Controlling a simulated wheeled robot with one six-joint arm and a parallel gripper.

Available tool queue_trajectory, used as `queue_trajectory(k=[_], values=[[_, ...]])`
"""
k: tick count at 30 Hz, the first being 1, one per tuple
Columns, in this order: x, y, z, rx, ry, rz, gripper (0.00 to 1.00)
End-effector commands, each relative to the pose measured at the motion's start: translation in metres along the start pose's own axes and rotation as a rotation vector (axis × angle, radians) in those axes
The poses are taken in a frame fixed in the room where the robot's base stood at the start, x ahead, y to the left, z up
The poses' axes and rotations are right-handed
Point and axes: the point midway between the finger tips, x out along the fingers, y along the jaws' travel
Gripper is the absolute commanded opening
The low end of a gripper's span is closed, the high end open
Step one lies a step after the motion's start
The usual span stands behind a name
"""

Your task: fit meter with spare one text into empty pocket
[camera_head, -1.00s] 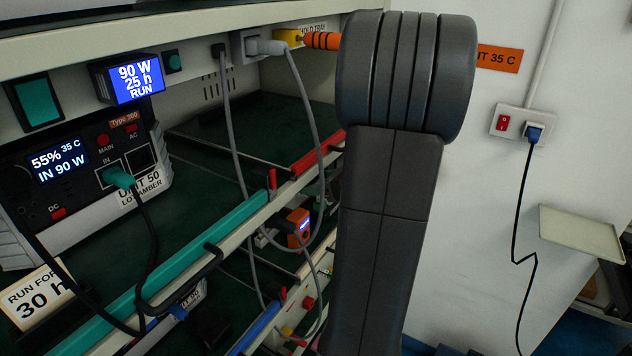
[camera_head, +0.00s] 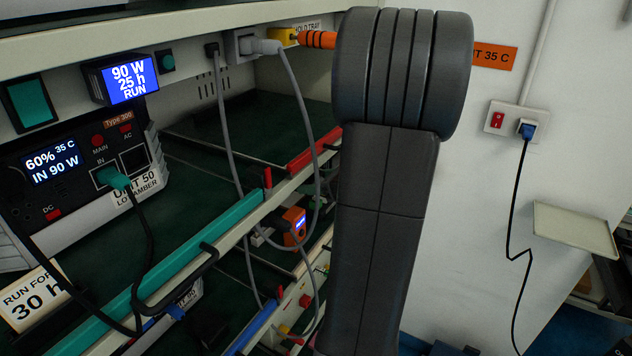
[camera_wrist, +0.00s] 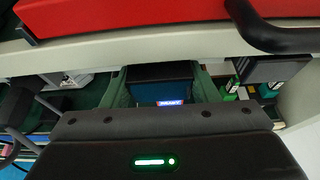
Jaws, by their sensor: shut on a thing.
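In the wrist view my gripper (camera_wrist: 160,91) is shut on a dark block-shaped meter (camera_wrist: 158,72), with a green finger on each side of it. A small blue lit display shows on the meter's near edge; its text is too small to read. The held meter sits below a cream shelf edge with a red bar above it. In the head view my arm hides the gripper and the held meter. An orange device with a small blue display (camera_head: 295,222) stands on the lower shelf, partly behind grey cables. I cannot make out an empty pocket clearly.
A teal rail (camera_head: 180,270) and a red rail (camera_head: 312,155) edge the upper shelf. Grey cables (camera_head: 226,130) hang in front of the rack. Unit 50 (camera_head: 80,170) is at left, reading 60%. A small wall tray (camera_head: 575,228) is at right. Black handles (camera_wrist: 268,28) jut out.

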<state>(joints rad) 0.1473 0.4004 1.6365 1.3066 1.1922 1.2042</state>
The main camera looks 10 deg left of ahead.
Motion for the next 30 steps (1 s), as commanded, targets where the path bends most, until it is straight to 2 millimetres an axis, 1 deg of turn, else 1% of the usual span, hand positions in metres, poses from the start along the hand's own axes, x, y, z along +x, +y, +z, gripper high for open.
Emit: queue_trajectory(k=[5, 30], values=[[-0.002, 0.000, 0.000, 0.000, 0.000, -0.001, 0.18], [-0.033, 0.000, -0.013, 0.000, 0.000, -0.001, 0.18]])
